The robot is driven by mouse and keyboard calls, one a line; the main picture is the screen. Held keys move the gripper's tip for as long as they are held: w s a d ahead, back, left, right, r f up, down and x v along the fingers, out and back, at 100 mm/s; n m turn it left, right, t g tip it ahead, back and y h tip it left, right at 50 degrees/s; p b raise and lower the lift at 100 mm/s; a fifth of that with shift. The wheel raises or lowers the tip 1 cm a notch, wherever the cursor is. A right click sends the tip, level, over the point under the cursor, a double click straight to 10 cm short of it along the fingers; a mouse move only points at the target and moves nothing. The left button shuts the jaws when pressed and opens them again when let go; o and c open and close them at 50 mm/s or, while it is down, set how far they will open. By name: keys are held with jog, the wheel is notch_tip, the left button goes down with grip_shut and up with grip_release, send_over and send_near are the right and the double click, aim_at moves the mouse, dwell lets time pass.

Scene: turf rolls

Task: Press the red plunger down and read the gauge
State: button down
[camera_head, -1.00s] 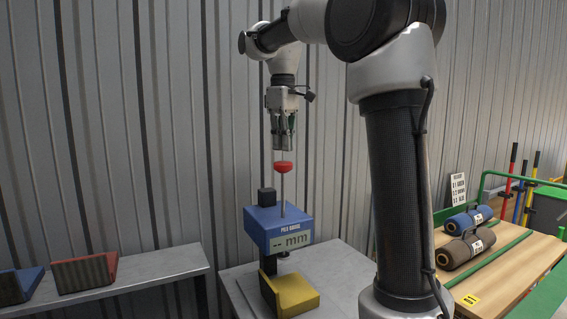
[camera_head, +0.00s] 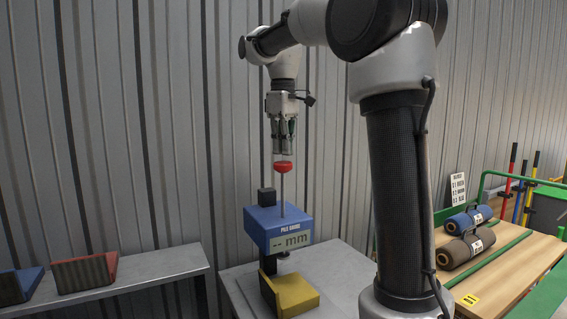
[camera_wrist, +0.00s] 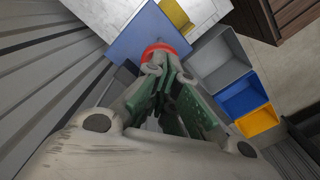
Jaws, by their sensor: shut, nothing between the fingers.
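The pile gauge is a blue box (camera_head: 272,224) with a grey display that reads "-- mm". It stands on a grey bench (camera_head: 345,276). A thin rod rises from its top to the red plunger (camera_head: 283,168), a rounded knob that stands well above the box. A yellow foot (camera_head: 292,295) sits below the box. My gripper (camera_head: 283,152) is shut and empty, pointing straight down just above the red plunger. In the wrist view the red plunger (camera_wrist: 158,49) shows right beyond my fingertips, which hide part of it. I cannot tell whether they touch.
A wooden-topped cart (camera_head: 500,275) with turf rolls (camera_head: 468,220) stands at the right. The wrist view shows grey, blue and yellow bins (camera_wrist: 243,98). A corrugated wall is behind.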

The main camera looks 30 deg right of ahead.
jog(key=shift+f, duration=0.1)
dwell(0.5)
jog(key=shift+f, duration=5.25)
notch_tip(320, 180, up, 15)
jog(key=shift+r, duration=0.1)
jog(key=s+f+m+t, duration=0.2)
jog(key=s+f+m, duration=0.1)
jog(key=s+f, duration=0.6)
jog(key=s+f+m+t, duration=0.2)
jog(key=s+f, duration=0.8)
jog(key=s, duration=0.5)
jog(key=shift+s+d+f+m, duration=0.2)
jog(key=shift+s+d+m, duration=0.1)
jog(key=shift+m, duration=0.2)
jog(key=shift+d, duration=0.1)
